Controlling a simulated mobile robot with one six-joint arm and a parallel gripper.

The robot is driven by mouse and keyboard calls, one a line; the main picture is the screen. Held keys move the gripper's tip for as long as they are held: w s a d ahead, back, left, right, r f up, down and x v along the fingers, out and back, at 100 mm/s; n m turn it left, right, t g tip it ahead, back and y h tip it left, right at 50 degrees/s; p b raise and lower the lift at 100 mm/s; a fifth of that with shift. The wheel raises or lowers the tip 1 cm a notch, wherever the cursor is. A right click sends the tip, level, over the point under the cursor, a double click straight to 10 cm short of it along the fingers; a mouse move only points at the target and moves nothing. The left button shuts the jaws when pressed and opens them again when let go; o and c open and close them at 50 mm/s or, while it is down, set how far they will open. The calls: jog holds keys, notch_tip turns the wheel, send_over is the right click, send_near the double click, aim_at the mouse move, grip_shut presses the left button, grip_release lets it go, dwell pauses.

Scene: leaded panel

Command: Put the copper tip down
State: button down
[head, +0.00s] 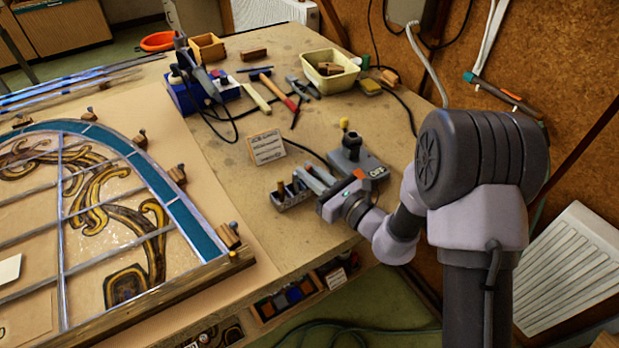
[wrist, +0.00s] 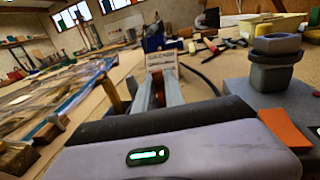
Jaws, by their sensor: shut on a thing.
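A grey unit (head: 357,164) with a post and an orange label stands right of my gripper. A small written card (head: 266,147) stands behind it. The leaded panel (head: 130,165) fills the left, with wooden blocks along its edge. Hammer, pliers and a cream tub (head: 330,70) lie farther back.

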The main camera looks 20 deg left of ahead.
jog(key=shift+r, duration=0.1)
jog(key=c, duration=1.8)
grip_release()
jog(key=shift+f, duration=0.2)
jog(key=shift+o, duration=0.5)
jog(key=shift+r, duration=0.15)
